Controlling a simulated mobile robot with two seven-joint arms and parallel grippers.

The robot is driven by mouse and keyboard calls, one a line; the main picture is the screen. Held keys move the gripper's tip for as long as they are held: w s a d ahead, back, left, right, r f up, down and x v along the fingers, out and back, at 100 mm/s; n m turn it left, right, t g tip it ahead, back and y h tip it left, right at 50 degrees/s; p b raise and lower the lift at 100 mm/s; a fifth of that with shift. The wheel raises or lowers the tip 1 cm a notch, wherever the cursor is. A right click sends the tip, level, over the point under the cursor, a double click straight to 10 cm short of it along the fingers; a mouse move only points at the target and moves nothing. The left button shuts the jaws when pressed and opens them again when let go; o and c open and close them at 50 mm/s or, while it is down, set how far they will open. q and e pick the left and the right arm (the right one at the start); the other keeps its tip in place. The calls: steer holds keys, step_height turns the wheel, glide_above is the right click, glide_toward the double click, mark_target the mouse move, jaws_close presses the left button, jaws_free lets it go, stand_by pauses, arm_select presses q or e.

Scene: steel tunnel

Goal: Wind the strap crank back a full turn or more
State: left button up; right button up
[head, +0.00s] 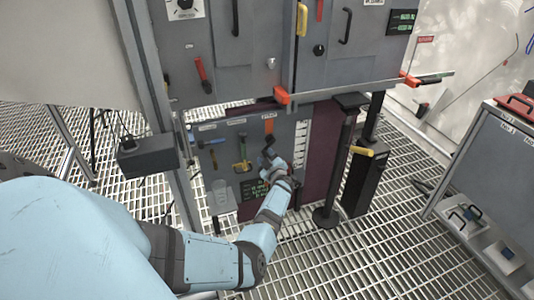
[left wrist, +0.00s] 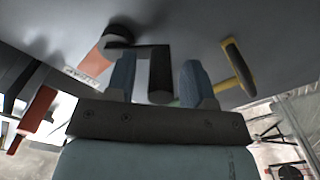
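The strap crank (left wrist: 160,76) is a black arm with a round black handle, beside an orange strap-like piece (left wrist: 97,58) on the grey panel. In the head view the orange piece (head: 269,126) shows above my left gripper (head: 270,160), which largely hides the crank. In the left wrist view my left gripper (left wrist: 157,80) has its two blue fingers apart, one on each side of the crank handle. Narrow gaps show between handle and fingers, so it is around the handle but not visibly clamped. My right gripper is not in view.
A yellow T-shaped handle (left wrist: 238,68) stands close beside the right finger; it also shows in the head view (head: 242,155). A clear cup (head: 220,190) stands below. A black post (head: 365,160) rises right of the panel.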

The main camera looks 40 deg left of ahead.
arm_select(q)
steer(key=shift+o, duration=1.2)
step_height(320, 180, up, 10)
steer(key=p, duration=0.5)
steer(key=shift+r+p, duration=0.15)
steer(key=shift+p, duration=0.15)
arm_select(e)
step_height(320, 180, up, 8)
steer(key=t, duration=0.3)
arm_select(q)
step_height(320, 180, up, 3)
steer(key=shift+d+f+p, duration=0.1)
steer(key=shift+f+p, duration=0.1)
steer(key=shift+p, duration=0.3)
steer(key=shift+c, duration=1.2)
step_height(320, 180, up, 7)
steer(key=p, duration=0.3)
glide_above(267, 155)
steer(key=shift+s+d+r, duration=0.1)
steer(key=shift+s+d, duration=0.05)
arm_select(e)
steer(key=d+f+g+h, duration=0.3)
steer(key=f, duration=0.5)
steer(key=shift+s+d+f+m+g, duration=0.35)
steer(key=shift+m+g, duration=0.05)
